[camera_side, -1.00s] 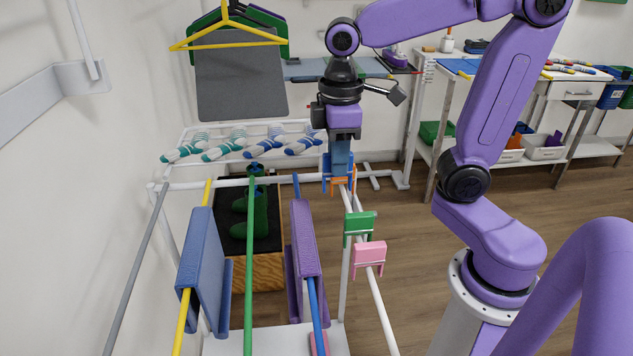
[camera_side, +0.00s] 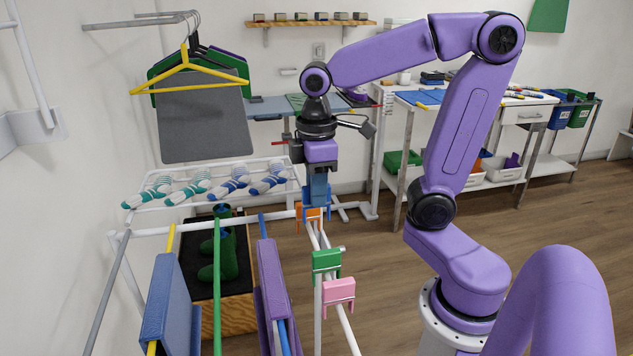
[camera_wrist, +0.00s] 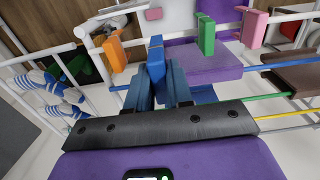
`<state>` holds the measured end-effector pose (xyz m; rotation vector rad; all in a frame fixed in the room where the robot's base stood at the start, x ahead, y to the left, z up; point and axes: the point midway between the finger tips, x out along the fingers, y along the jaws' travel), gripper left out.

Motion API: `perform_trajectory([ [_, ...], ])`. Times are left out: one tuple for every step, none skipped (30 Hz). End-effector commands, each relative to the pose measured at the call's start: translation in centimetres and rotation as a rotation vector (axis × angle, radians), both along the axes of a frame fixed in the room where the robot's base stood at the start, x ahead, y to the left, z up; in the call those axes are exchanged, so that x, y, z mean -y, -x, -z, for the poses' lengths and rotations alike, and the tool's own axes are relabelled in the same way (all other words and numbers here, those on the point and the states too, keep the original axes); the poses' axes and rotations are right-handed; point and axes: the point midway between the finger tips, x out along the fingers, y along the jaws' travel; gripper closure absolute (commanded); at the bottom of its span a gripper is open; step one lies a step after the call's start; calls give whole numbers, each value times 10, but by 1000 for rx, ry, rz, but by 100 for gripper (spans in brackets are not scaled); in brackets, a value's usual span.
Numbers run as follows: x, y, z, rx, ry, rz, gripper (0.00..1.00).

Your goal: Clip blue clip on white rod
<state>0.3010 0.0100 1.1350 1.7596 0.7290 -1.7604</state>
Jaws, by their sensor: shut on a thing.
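My gripper (camera_wrist: 158,86), with blue fingers, is shut on the blue clip (camera_wrist: 156,58) in the wrist view. In the side view my gripper (camera_side: 318,192) points down at the far end of the white rod (camera_side: 346,328), close to the orange clip (camera_side: 308,212). The blue clip is hard to tell from the blue fingers there. In the wrist view the blue clip overlaps the line of the white rod, between the orange clip (camera_wrist: 115,52) and the green clip (camera_wrist: 206,35). I cannot tell whether it touches the rod.
The green clip (camera_side: 326,262) and pink clip (camera_side: 339,292) sit on the white rod nearer the camera. A green rod (camera_side: 217,290) and cloth-hung rods lie to the left. Socks (camera_side: 234,180) lie on a rack behind; hangers (camera_side: 188,75) hang at the wall.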

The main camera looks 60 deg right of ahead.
Motion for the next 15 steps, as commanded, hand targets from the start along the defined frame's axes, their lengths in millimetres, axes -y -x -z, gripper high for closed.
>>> perform_trajectory([
  [0, 1, 5, -3, 1, 0, 100],
  [0, 0, 8, -3, 1, 0, 100],
  [0, 1, 11, -3, 1, 0, 100],
  [0, 1, 14, -4, 2, 0, 100],
  [0, 1, 16, -3, 1, 0, 100],
  [0, 1, 19, -2, 1, 0, 100],
  [0, 1, 22, -3, 1, 0, 100],
  [0, 0, 24, -2, 1, 0, 100],
  [0, 0, 27, -2, 1, 0, 100],
  [0, 0, 30, -2, 1, 0, 100],
  [0, 0, 32, -2, 1, 0, 100],
  [0, 0, 34, -2, 1, 0, 100],
  [0, 0, 36, -3, 1, 0, 100],
  [0, 0, 37, -2, 1, 0, 100],
  [0, 0, 39, -1, 1, 0, 100],
])
